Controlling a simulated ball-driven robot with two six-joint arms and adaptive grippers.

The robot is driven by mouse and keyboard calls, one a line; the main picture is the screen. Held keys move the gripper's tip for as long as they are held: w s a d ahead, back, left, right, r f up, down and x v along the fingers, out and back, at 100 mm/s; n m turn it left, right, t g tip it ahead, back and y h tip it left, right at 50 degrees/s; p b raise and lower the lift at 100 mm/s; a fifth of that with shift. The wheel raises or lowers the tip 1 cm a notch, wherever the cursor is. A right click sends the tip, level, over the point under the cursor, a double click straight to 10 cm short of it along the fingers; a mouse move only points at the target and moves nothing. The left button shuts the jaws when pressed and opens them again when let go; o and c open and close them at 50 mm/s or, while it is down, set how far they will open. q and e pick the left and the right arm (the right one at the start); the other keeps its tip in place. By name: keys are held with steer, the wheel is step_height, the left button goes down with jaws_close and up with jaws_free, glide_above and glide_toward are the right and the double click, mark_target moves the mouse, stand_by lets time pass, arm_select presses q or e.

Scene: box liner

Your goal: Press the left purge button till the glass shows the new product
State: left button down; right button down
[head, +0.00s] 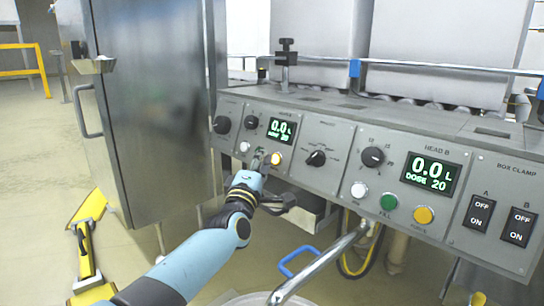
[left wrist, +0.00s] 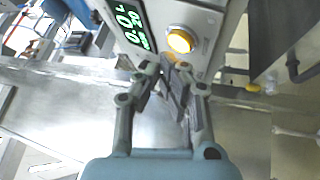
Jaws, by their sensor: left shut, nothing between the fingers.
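The left yellow button (head: 277,158), under the left display (head: 281,130), is the last of that panel's row. It looks bright in the left wrist view (left wrist: 180,41). My left gripper (head: 259,160) is shut and empty. In the left wrist view its fingertips (left wrist: 172,63) are just below the yellow button; I cannot tell whether they touch it. The left display reads 0.0 L, dose 20. The green button of that row is mostly hidden by the fingers. No glass can be made out clearly. My right gripper is not in view.
Head B has its own display (head: 431,174), a white button (head: 359,190), a green one (head: 388,202) and a yellow one (head: 424,215). Clamp switches (head: 479,213) are at the right. A metal cabinet (head: 155,100) stands left of the panel.

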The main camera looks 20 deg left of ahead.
arm_select(q)
steer(key=shift+s, duration=0.1)
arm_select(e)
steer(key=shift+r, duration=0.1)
